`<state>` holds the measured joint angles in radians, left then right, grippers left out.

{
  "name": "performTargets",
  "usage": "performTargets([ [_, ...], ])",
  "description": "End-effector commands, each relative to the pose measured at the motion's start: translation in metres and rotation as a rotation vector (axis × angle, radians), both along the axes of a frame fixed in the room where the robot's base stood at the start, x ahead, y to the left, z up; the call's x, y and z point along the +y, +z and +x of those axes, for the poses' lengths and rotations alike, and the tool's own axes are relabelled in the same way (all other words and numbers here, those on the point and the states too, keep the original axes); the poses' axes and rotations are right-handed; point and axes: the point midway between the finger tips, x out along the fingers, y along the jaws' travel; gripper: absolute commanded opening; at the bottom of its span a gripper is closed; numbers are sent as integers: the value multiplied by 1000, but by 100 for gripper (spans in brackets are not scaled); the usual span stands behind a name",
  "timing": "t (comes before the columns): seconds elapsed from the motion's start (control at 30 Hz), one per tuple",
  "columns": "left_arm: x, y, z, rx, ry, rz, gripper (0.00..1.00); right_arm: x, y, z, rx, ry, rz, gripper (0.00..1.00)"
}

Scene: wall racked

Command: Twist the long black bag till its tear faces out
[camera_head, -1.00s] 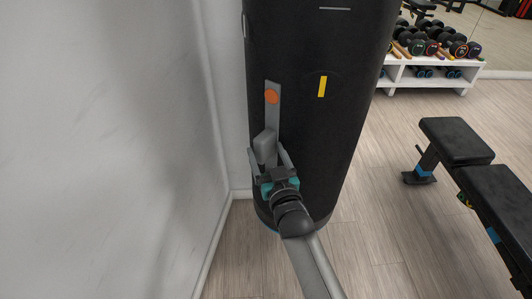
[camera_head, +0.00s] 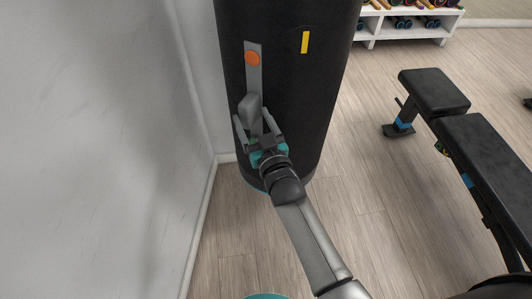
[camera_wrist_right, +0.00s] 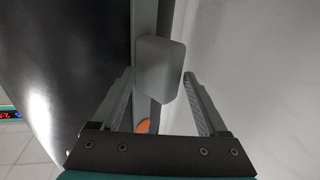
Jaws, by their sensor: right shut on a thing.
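The long black bag (camera_head: 285,90) stands upright near the wall corner in the head view. A grey strip (camera_head: 254,70) with an orange disc (camera_head: 252,58) runs down its left part, with a grey block-like grip (camera_head: 250,103) at its lower end. A short yellow mark (camera_head: 305,42) is right of the strip. I cannot make out a tear on the visible side. My left gripper is out of view.
A pale wall (camera_head: 90,150) stands close on the left. A black bench (camera_head: 480,150) is on the right, and a white rack (camera_head: 405,27) with dumbbells is behind it. The wooden floor (camera_head: 360,200) between bag and bench is clear.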

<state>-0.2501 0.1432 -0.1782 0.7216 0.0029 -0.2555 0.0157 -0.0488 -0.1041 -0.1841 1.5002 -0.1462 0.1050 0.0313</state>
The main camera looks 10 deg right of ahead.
Motion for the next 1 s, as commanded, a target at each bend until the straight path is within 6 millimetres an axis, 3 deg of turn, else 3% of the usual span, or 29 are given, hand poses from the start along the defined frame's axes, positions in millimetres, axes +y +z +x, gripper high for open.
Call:
performTargets([
  [0.13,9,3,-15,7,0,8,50,-4,0,-26,7,1,-1,70],
  [0.6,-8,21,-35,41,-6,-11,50,-13,-2,-108,10,12,0,70],
  [0.8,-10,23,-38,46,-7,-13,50,-15,-3,-124,9,14,0,70],
  [1.0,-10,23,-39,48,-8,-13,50,-16,-3,-127,7,14,1,70],
])
